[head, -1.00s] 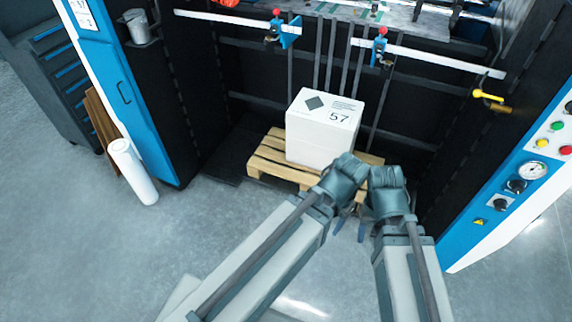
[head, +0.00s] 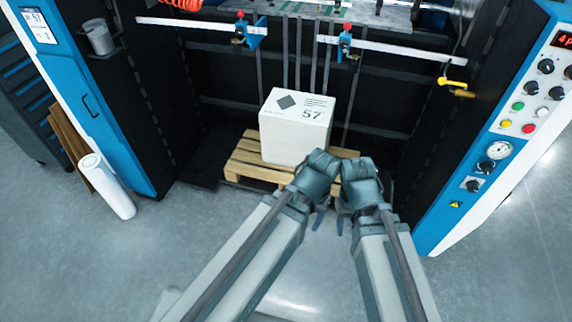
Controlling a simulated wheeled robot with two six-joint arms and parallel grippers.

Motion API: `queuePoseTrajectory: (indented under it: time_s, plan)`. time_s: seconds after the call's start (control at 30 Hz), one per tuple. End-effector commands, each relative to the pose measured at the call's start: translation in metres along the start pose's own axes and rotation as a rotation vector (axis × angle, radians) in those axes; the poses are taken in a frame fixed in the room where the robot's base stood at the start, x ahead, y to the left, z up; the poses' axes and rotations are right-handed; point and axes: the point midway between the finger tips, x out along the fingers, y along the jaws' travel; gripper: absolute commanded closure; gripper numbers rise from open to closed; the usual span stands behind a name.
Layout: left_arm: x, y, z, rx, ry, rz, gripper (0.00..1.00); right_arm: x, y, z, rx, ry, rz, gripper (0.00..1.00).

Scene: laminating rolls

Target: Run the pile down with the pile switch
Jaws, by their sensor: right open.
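The pile is a white block marked 57 (head: 296,132), standing upright on a wooden pallet (head: 240,168) in the machine's bay. The control panel (head: 531,110) on the right blue column carries several black knobs and coloured buttons. I cannot read which one is the pile switch. My left gripper (head: 318,219) and right gripper (head: 347,226) hang side by side in front of the pallet, well left of the panel. My right gripper is open with nothing seen in it. The left one's fingers are mostly hidden behind its wrist.
A gauge (head: 499,150) sits low on the right column. A white roll (head: 105,185) leans at the left. The floor in front is clear.

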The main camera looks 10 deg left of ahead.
Motion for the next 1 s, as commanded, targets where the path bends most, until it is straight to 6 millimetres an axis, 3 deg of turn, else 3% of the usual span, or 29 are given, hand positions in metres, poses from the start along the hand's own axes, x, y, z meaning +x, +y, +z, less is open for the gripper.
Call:
queuePoseTrajectory:
  time_s: [0.13, 0.23, 0.5, 0.67, 0.77, 0.87, 1.0]
  plan:
    - [0.0, 0.0, 0.0, 0.0, 0.0, 0.0, 0.34, 0.0, 0.0, 0.0, 0.0, 0.0, 0.0, 0.5]
    - [0.0, 0.0, 0.0, 0.0, 0.0, 0.0, 0.34, 0.0, 0.0, 0.0, 0.0, 0.0, 0.0, 0.34]
    - [-0.004, 0.0, 0.0, 0.0, 0.0, 0.0, 0.34, -0.004, 0.002, -0.004, -0.007, 0.014, -0.027, 0.34]
    - [-0.026, -0.002, 0.002, -0.002, 0.0, 0.0, 0.34, -0.027, 0.017, -0.029, -0.05, 0.14, -0.195, 0.34]
    - [-0.044, -0.004, 0.003, -0.003, 0.0, 0.001, 0.34, -0.055, 0.04, -0.057, -0.077, 0.311, -0.323, 0.34]
    - [-0.06, -0.006, 0.004, -0.004, -0.001, 0.001, 0.34, -0.09, 0.074, -0.083, -0.083, 0.52, -0.402, 0.34]
    - [-0.082, -0.008, 0.005, -0.006, -0.001, 0.002, 0.34, -0.148, 0.145, -0.11, -0.047, 0.837, -0.415, 0.34]
